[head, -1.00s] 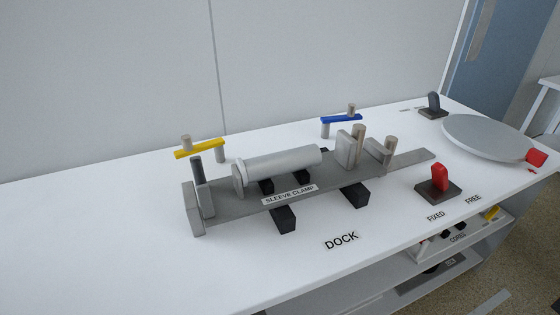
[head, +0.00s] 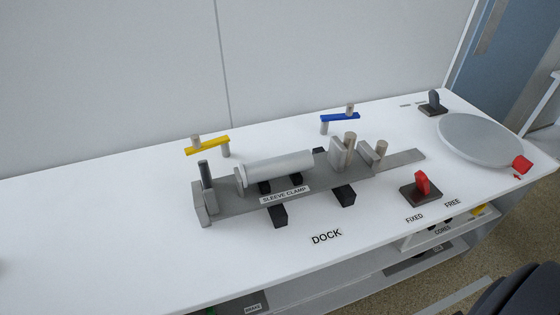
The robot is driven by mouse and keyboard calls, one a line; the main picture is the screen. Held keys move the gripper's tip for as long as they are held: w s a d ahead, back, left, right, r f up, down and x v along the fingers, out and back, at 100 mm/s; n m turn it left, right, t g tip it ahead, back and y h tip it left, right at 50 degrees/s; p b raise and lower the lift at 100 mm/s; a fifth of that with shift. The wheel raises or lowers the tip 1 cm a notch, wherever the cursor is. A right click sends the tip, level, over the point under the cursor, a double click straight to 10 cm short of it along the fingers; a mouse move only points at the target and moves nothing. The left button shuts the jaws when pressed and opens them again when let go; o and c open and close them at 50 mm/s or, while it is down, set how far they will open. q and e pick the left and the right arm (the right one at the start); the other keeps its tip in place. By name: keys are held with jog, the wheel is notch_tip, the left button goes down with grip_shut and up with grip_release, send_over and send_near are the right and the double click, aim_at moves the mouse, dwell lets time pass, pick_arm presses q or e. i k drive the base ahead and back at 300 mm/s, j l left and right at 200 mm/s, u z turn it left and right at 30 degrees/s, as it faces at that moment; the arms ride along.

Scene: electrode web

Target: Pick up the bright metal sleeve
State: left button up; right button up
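The bright metal sleeve (head: 280,167) is a pale grey cylinder with a flange at its left end. It lies on its side along the sleeve clamp (head: 235,202), a grey plate with upright end blocks and black supports, on the white bench top. A label reading SLEEVE CLAMP is on the clamp's front edge. Neither of my grippers shows in the head view, so nothing is seen touching the sleeve.
A yellow-handled lever (head: 208,145) and a blue-handled lever (head: 340,117) stand behind the clamp. A red switch (head: 421,184) and a round grey disc (head: 480,140) are to the right. The bench top (head: 110,235) is clear at left. Shelves lie below its front edge.

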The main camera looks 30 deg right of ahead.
aim_at(270, 169)
jog(key=l+u, duration=0.2)
jog(key=l, duration=0.2)
jog(key=k+l+u, duration=0.15)
jog(key=l, duration=0.2)
jog(key=l+u, duration=0.2)
jog(key=l, duration=0.2)
jog(key=k+l+u, duration=0.2)
jog(key=l, duration=0.15)
